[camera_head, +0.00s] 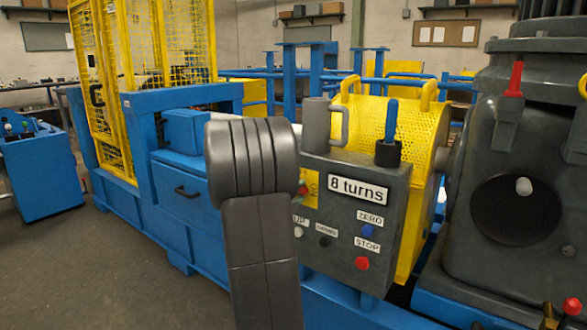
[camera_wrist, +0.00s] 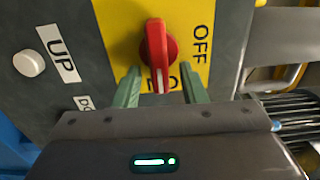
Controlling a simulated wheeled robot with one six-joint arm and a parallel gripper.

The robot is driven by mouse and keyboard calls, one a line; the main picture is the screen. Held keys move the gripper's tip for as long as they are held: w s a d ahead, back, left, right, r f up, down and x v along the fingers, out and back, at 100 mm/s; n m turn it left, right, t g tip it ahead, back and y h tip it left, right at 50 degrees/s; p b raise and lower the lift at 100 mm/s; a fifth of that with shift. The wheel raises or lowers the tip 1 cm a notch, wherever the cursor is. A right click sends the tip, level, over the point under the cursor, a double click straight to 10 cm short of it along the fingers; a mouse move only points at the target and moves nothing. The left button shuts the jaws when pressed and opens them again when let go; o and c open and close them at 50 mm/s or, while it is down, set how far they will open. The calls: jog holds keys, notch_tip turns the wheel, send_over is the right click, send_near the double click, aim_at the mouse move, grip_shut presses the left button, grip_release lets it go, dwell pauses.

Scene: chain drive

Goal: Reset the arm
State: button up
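My gripper (camera_wrist: 161,84) is in the wrist view, with its two green fingers apart and nothing held. The fingertips are on either side of the lower end of a red rotary switch (camera_wrist: 157,44), which sits on a yellow plate (camera_wrist: 110,22). I cannot tell whether they touch it. The switch's white mark points down in the wrist view, away from the word OFF, towards a label partly hidden by the switch and fingers. In the head view the grey control box (camera_head: 387,193) reads "8 turns"; my arm stands in front of it and hides the gripper.
On the box are a white UP button (camera_wrist: 28,63), a dark DOWN button (camera_head: 324,242), a blue ZERO button (camera_head: 368,230) and a red STOP button (camera_head: 362,263). A blue lever (camera_head: 391,120) rises above it. Yellow mesh guards and a large grey machine (camera_head: 520,150) crowd both sides; floor is open at left.

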jog(key=p+v, duration=0.3)
jog(key=v, duration=1)
jog(key=w+d+n, duration=0.1)
jog(key=w+d, duration=0.1)
jog(key=w, duration=0.1)
jog(key=w+d+n+p, duration=0.1)
jog(key=w+d, duration=0.2)
jog(key=w, duration=0.1)
jog(key=w+d+r+n+p, duration=0.1)
jog(key=w+d+n, duration=0.1)
jog(key=w, duration=0.1)
jog(key=shift+w+d, duration=0.25)
jog(key=shift+f+n+p, duration=0.1)
jog(key=shift+n+p, duration=0.25)
jog(key=shift+n, duration=0.15)
